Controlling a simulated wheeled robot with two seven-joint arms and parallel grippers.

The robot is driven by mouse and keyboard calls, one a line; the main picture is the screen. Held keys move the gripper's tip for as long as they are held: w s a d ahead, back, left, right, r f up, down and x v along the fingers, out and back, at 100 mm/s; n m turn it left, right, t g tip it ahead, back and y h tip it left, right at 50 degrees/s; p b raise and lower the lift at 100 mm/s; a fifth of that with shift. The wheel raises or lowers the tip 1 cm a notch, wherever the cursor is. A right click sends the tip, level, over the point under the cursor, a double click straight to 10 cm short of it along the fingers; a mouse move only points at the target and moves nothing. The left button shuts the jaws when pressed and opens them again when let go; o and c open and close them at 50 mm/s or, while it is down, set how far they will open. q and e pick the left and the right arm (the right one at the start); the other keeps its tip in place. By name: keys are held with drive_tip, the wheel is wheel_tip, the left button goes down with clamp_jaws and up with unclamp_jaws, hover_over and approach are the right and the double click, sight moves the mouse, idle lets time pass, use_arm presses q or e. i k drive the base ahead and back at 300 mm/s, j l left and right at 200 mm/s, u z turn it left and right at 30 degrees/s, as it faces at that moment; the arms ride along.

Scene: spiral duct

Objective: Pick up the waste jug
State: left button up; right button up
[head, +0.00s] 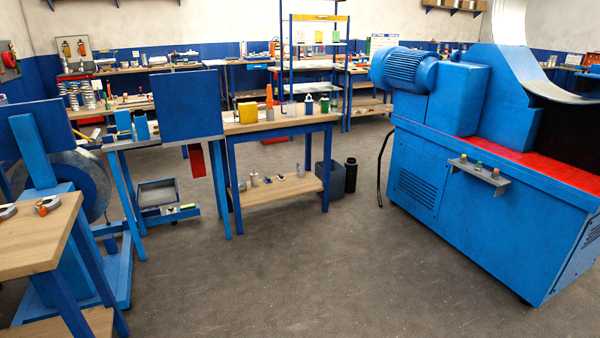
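I cannot make out a clear waste jug in the head view. Several small containers are too small to tell apart for certain. A yellow container (246,112) stands on the wooden workbench (290,122) left of centre, near an orange cone-like object (269,99). Small grey vessels (254,179) stand on the bench's lower shelf (285,193). A black cylinder (350,175) stands on the floor beside a dark bin (331,177). Neither of my grippers is in view.
A large blue machine (470,210) with a red top fills the right. A wooden table (35,237) and blue stand (38,150) are at the left. A blue rack (285,60) stands behind. The grey floor (300,275) in the middle is clear.

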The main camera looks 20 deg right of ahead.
sight(300, 169)
drive_tip(key=i+l+z, duration=0.3)
drive_tip(key=i, duration=0.3)
drive_tip(key=i+l+z, duration=0.3)
drive_tip(key=i, duration=0.3)
drive_tip(key=i+z, duration=0.3)
drive_tip(key=i, duration=2.85)
drive_tip(key=j, duration=0.1)
